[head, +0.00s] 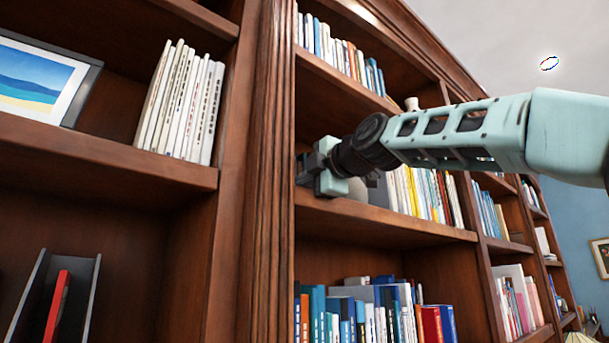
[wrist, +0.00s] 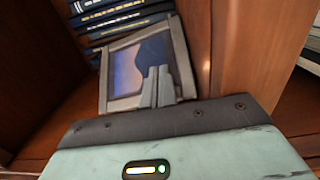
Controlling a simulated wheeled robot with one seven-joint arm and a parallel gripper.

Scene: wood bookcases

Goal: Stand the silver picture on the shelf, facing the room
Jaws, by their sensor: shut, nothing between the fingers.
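A silver-framed picture (wrist: 118,100) with a blue and purple mountain scene shows in the wrist view. It appears upright and tilted back a little, in front of a stack of dark books, with its face toward my wrist camera. My gripper (wrist: 158,72) is shut and empty, its fingers in front of the picture's lower right part. I cannot tell whether they touch the frame. In the head view my gripper (head: 312,172) reaches into the left end of a middle shelf (head: 395,222). The silver picture is not clearly visible there.
A thick wooden upright (head: 262,180) stands just left of my gripper. A beach picture (head: 85,85) and white books (head: 182,105) occupy the left bookcase.

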